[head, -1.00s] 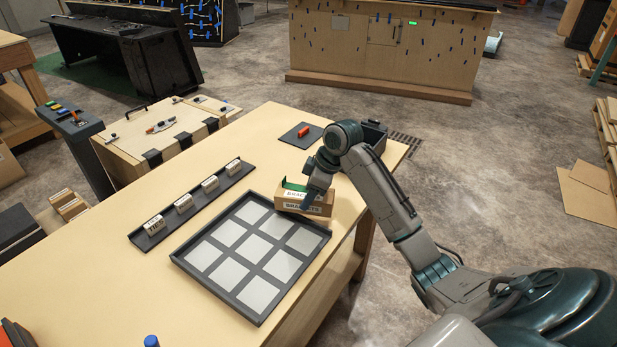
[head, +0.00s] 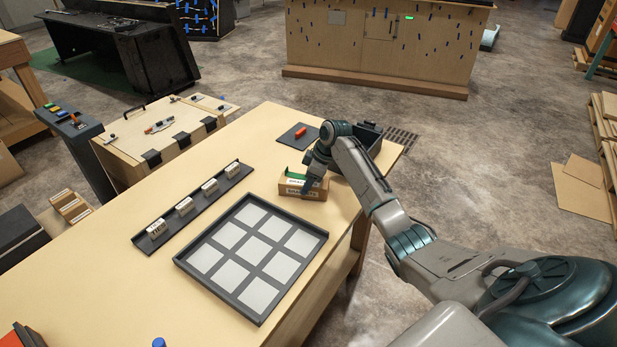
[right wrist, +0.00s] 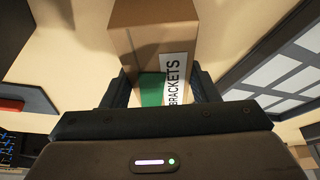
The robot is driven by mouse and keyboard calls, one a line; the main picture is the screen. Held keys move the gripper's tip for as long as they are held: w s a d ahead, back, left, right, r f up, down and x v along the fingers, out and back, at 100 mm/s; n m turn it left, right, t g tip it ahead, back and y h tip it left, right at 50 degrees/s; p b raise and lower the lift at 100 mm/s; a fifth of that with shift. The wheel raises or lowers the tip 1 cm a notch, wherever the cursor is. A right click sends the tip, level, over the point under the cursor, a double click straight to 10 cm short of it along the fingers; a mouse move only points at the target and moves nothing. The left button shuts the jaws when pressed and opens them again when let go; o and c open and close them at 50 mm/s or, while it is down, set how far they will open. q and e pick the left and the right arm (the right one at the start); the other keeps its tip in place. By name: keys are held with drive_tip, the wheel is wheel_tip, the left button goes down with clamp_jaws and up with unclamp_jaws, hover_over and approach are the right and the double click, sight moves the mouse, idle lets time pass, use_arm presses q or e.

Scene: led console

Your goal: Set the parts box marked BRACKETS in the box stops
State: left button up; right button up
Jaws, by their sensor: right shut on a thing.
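The cardboard parts box (head: 316,194) marked BRACKETS is near the right edge of the table, just beyond the grey-panelled tray. It carries a white label and a green patch. My right gripper (head: 312,180) is shut on it from above. In the right wrist view the box (right wrist: 150,40) sits between the two fingers of the gripper (right wrist: 165,88), with the BRACKETS label and green patch facing the camera. I cannot tell whether the box touches the table. My left gripper is out of view.
The dark tray with light panels (head: 179,262) lies in the table's middle. A narrow rail (head: 140,241) with several labelled blocks runs to its left. A dark mat (head: 287,137) with a red piece and a dark open bin (head: 368,133) stand beyond the box.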

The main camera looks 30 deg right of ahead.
drive_tip(key=shift+f, duration=0.1)
drive_tip(key=o, duration=1.1)
drive_tip(key=shift+c, duration=0.2)
